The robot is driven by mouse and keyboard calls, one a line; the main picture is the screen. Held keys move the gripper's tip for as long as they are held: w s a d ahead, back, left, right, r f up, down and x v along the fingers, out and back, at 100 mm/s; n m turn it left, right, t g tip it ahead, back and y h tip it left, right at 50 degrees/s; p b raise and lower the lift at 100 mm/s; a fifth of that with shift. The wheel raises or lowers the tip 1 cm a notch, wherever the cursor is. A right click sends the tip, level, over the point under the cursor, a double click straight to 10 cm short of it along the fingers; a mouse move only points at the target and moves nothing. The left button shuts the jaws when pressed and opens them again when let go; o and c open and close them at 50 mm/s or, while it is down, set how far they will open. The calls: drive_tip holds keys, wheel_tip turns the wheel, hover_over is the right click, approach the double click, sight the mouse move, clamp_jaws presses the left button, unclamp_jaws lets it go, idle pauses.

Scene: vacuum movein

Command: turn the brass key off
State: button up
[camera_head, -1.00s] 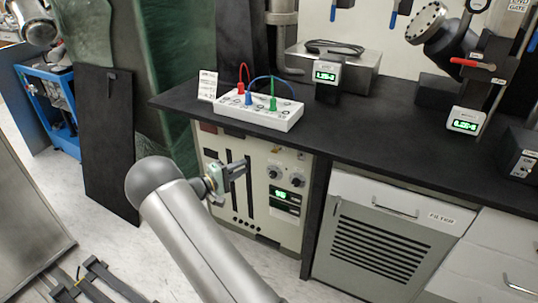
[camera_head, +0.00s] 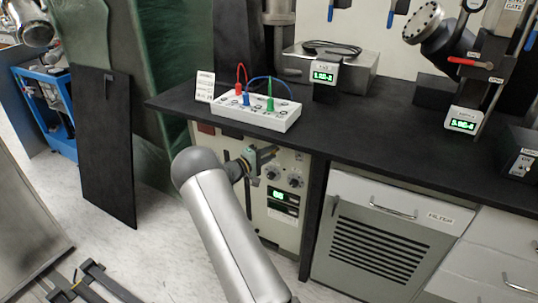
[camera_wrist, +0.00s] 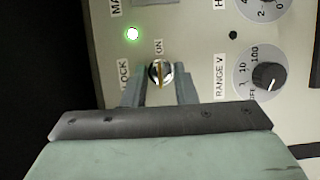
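The brass key (camera_wrist: 160,76) sits in a round lock on the cream panel in the wrist view. Its thin bow is seen nearly edge-on and lines up with the ON label (camera_wrist: 158,46). The LOCK label (camera_wrist: 124,76) is to its left. My gripper (camera_wrist: 159,84) is open, with one finger on each side of the key. Small gaps seem to separate the fingers from the key; contact is unclear. In the head view my gripper (camera_head: 267,155) is at the cabinet front, and the key is hidden or too small to see there.
A lit green lamp (camera_wrist: 132,33) and the RANGE knob (camera_wrist: 267,76) flank the key. The cream cabinet (camera_head: 262,220) has knobs and a green display (camera_head: 283,195). The black bench top (camera_head: 330,130) overhangs it, carrying a white box (camera_head: 258,117) with coloured leads.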

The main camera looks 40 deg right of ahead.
clamp_jaws()
drive_tip(key=shift+f+n, duration=0.1)
drive_tip(key=shift+n, duration=0.2)
drive_tip(key=n+h+b, duration=0.1)
drive_tip(key=n, duration=0.1)
drive_tip(key=shift+f+n+b, duration=0.15)
drive_tip(key=shift+n+b, duration=0.2)
drive_tip(key=shift+n, duration=0.05)
drive_tip(key=shift+s+d+n+t+h+p, duration=0.2)
drive_tip(key=shift+n+t+p, duration=1)
drive_tip(key=shift+n, duration=1.95)
drive_tip(key=shift+a+n+t+h+p, duration=0.2)
drive_tip(key=shift+n+t+p, duration=0.5)
drive_tip(key=shift+n+t, duration=1.65)
drive_tip(key=shift+s+d+n+t+h+p, duration=0.1)
drive_tip(key=shift+n+t+h+p, duration=0.45)
drive_tip(key=shift+n, duration=3.35)
drive_tip(key=shift+f+n+t+y+p, duration=0.1)
drive_tip(key=shift+n+t+y+p, duration=0.25)
drive_tip(key=shift+p, duration=0.1)
